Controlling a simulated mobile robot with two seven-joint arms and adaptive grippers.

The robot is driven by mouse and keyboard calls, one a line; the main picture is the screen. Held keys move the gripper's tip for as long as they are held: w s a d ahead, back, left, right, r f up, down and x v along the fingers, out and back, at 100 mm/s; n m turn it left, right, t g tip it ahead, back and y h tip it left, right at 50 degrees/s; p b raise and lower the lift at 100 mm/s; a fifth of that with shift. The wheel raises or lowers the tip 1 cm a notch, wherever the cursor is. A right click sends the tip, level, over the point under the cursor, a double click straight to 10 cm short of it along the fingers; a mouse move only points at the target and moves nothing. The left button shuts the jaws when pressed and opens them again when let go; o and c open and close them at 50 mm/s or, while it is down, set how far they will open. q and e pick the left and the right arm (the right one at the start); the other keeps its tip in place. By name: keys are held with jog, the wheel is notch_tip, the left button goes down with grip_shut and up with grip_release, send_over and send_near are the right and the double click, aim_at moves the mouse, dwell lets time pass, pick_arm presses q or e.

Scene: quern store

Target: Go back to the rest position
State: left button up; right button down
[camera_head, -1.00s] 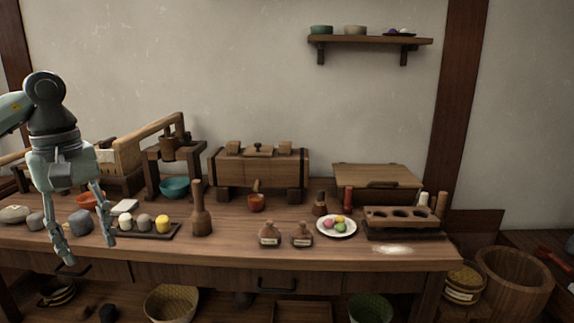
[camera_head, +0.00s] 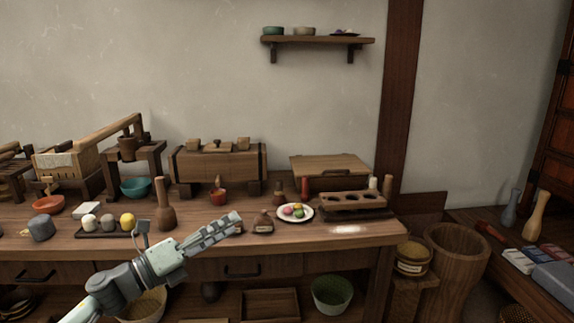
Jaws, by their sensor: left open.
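My left gripper (camera_head: 224,228) shows in the head view, reaching up from the bottom left with its fingers pointing right. It is in front of the workbench (camera_head: 340,262), near the front edge, and nothing shows between its fingers. Its fingers look close together from this angle. It hides part of the bench front and whatever stands behind it, including one of the small brown bottles. My right gripper is not in view.
A wooden pestle (camera_head: 166,212) and a tray of balls (camera_head: 100,234) stand left of the gripper. A plate of coloured balls (camera_head: 295,219) and a holed rack (camera_head: 353,204) are to the right. A wooden tub (camera_head: 455,262) stands on the floor beyond the bench's right end.

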pick_arm(q)
jog(key=s+a+f+n+y, duration=0.1)
jog(key=a+f+n+y, duration=0.35)
jog(key=f+n, duration=0.45)
jog(key=s+a+f+n+y, duration=0.2)
jog(key=a+f+n+y, duration=0.3)
jog(key=f, duration=0.6)
jog(key=s+a+f+n+y, duration=0.1)
jog(key=a+f+n+y, duration=0.35)
jog(key=f+n, duration=0.45)
jog(key=s+a+f+n+g+y, duration=0.25)
jog(key=s+f+n+g, duration=0.3)
jog(key=s+f, duration=0.85)
jog(key=s+d+f+n+g, duration=0.1)
jog(key=s+f+n+g, duration=0.1)
jog(key=s+f, duration=0.3)
jog(key=s+d+f+n+g, duration=0.1)
jog(key=s+f+n+g, duration=0.2)
jog(key=s, duration=1)
notch_tip(320, 180, down, 3)
jog(key=shift+s+d+f, duration=0.15)
jog(key=shift+s+d, duration=0.05)
jog(key=shift+s, duration=0.1)
jog(key=shift+w+g, duration=0.1)
jog(key=shift+g, duration=0.15)
